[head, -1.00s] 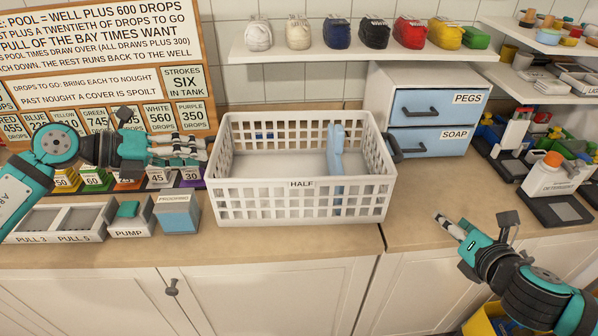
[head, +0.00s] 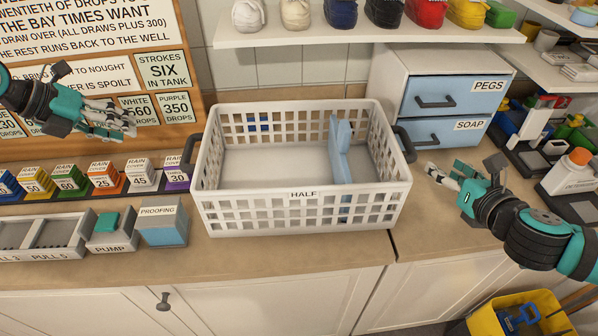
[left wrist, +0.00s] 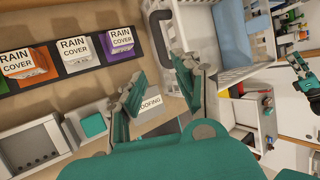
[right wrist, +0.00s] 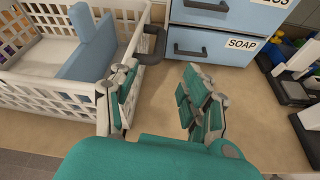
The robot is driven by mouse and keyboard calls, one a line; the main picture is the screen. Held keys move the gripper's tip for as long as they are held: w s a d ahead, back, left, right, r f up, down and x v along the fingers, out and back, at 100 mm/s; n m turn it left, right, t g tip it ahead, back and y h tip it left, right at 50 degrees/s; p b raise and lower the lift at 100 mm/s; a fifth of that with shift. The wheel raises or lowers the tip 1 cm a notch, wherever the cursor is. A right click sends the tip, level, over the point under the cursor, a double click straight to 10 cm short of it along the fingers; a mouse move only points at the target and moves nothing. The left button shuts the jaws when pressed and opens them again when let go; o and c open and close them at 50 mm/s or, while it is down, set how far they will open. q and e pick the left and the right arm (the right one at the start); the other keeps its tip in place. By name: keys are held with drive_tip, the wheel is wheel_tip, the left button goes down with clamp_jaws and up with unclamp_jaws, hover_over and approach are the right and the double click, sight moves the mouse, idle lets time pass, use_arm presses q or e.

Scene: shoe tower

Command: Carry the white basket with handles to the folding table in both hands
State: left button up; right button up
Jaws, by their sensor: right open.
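The white basket (head: 300,213) stands upright on the counter, with a HALF label on its front and a blue divider (head: 340,150) inside. Its dark left handle (head: 188,157) and dark right handle (head: 405,143) stick out at the two ends. My left gripper (head: 130,122) is above the counter, left of the basket and apart from it. In the left wrist view its fingers are spread and empty, with the left handle (left wrist: 160,40) beyond them. My right gripper (head: 432,172) is open and empty, just right of the right handle, which shows in the right wrist view (right wrist: 152,45). The folding table is not recognisable.
Rain cover boxes (head: 102,177), a blue PROOFING box (head: 162,222) and a PUMP box (head: 112,235) stand left of the basket. A drawer unit (head: 440,95) is behind right. A shoe shelf (head: 370,33) hangs above. A yellow bin (head: 518,312) is on the floor.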

sight(187, 153)
use_arm(q)
drive_tip(key=x, duration=1.8)
drive_tip(key=shift+w+a, duration=0.1)
use_arm(e)
drive_tip(key=x, duration=1.8)
use_arm(q)
drive_tip(key=shift+r, duration=0.1)
use_arm(e)
drive_tip(key=shift+s, duration=0.1)
use_arm(q)
drive_tip(key=c, duration=0.6)
use_arm(e)
drive_tip(key=c, duration=0.6)
use_arm(q)
clamp_jaws()
use_arm(e)
clamp_jaws()
use_arm(q)
drive_tip(key=shift+a, duration=0.1)
